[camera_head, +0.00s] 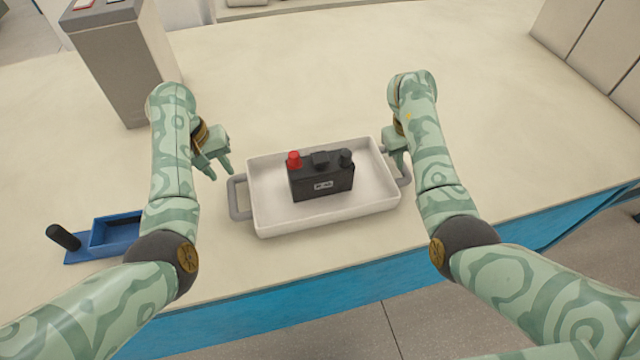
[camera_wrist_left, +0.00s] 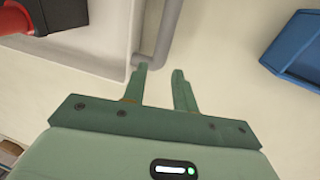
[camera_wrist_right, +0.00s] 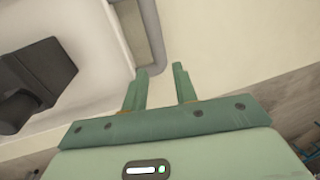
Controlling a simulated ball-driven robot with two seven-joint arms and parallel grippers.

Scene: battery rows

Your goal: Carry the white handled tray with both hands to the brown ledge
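The white tray (camera_head: 270,219) stands on the cream counter with a grey handle at each short end. In it sits a black battery (camera_head: 322,183) with a red terminal cap. My left gripper (camera_head: 218,171) is open and empty above and behind the left handle (camera_head: 238,197); the left wrist view shows that handle (camera_wrist_left: 168,35) just ahead of its fingertips (camera_wrist_left: 160,70). My right gripper (camera_head: 400,168) is open beside the right handle (camera_head: 406,173); the right wrist view shows this handle (camera_wrist_right: 153,35) just ahead of its fingertips (camera_wrist_right: 160,68). I cannot make out a clearly brown ledge.
A grey-brown block (camera_head: 125,65) stands at the back left of the counter (camera_head: 300,90). A blue tray (camera_head: 115,232) with a black upright piece (camera_head: 63,237) lies at the front left. The counter behind the white tray is clear. Pale panels (camera_head: 600,40) rise at the back right.

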